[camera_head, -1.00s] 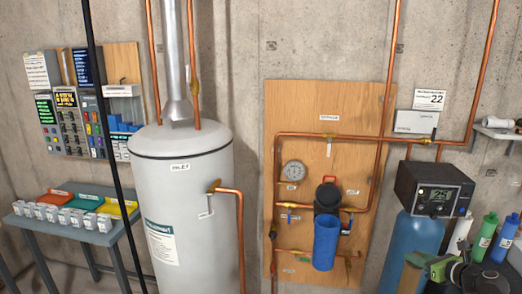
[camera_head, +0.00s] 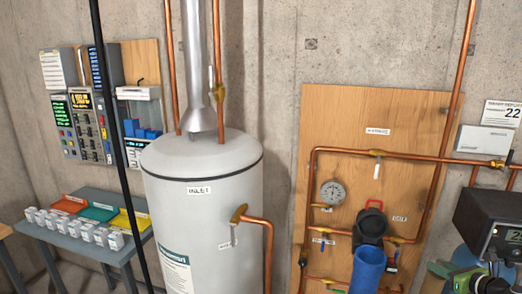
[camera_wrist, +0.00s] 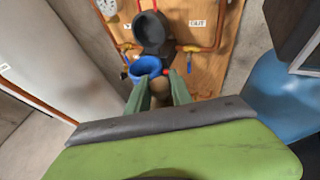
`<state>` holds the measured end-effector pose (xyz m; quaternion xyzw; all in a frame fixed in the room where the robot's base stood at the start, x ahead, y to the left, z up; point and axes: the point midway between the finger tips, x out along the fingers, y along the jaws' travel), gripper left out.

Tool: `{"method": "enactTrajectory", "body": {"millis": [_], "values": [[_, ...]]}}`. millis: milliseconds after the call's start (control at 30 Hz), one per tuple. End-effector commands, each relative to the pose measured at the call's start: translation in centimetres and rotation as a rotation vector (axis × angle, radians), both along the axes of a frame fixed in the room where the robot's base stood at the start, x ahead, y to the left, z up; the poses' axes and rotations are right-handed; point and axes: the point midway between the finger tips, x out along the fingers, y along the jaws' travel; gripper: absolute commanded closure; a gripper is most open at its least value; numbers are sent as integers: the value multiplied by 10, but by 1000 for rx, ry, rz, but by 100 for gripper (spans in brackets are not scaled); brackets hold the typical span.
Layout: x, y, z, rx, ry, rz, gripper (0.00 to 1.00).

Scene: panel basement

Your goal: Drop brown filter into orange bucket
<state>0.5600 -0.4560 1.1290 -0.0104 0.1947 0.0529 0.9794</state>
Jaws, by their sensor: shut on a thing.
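My gripper (camera_wrist: 160,80) is shut on the brown filter (camera_wrist: 159,92). Its green fingers lie on both sides of the filter in the wrist view, and the filter's lower part is hidden behind the wrist. In the head view, only part of my green gripper (camera_head: 462,279) shows at the lower right, and the filter cannot be made out there. In the wrist view, the filter appears just below the blue filter housing (camera_wrist: 144,67); I cannot tell how far apart they are. No orange bucket is seen in either view.
The blue housing (camera_head: 367,270) hangs below a black cap (camera_head: 371,226) on a wooden panel (camera_head: 330,110) with copper pipes. A white tank (camera_head: 205,225) stands in the middle. At left, a grey table (camera_head: 75,248) holds orange, green and yellow trays and several small boxes.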

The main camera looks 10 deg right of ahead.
Motion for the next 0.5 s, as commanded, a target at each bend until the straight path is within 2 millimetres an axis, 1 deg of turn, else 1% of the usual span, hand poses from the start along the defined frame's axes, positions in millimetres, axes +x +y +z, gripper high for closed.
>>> {"method": "enactTrajectory", "body": {"millis": [67,133,167,233,267,367,400,467,500], "values": [[-3,-4,0,1,-1,-7,100],[-5,-6,-4,0,-1,-10,100],[-5,-7,-8,1,-1,-11,100],[-6,-9,-23,1,-1,-12,100],[-7,-9,-32,1,-1,-12,100],[-8,-11,-68,0,-1,-9,100],[-8,-11,-83,1,-1,-7,100],[-8,-11,-105,0,-1,-2,100],[-8,-11,-120,0,-1,1,100]]}}
